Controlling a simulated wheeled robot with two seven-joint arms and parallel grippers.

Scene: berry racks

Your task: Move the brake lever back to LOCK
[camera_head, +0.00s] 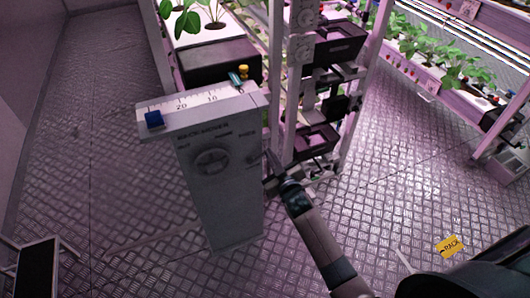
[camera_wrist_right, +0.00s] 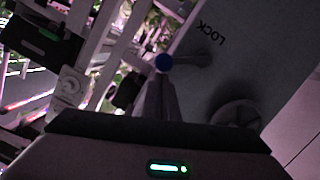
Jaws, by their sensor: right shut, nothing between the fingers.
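The grey rack mover post (camera_head: 222,200) stands at centre in the head view, with a round handwheel (camera_head: 211,161) on its front. In the right wrist view the brake lever (camera_wrist_right: 184,61) is a short grey arm ending in a blue ball (camera_wrist_right: 162,62). The lever's pivot is on the panel beside the printed word LOCK (camera_wrist_right: 211,32), and its arm points left in that picture. My right gripper (camera_head: 268,180) is at the post's right side. Its fingers (camera_wrist_right: 158,84) are shut and empty, tips at or just short of the blue ball; contact is unclear. My left gripper is out of view.
A scale with a blue block (camera_head: 154,119) tops the post, and a yellow knob (camera_head: 244,71) is behind it. Plant racks with black trays (camera_head: 318,142) stand close to my right gripper. A yellow RACK tag (camera_head: 450,246) lies on the open floor at right.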

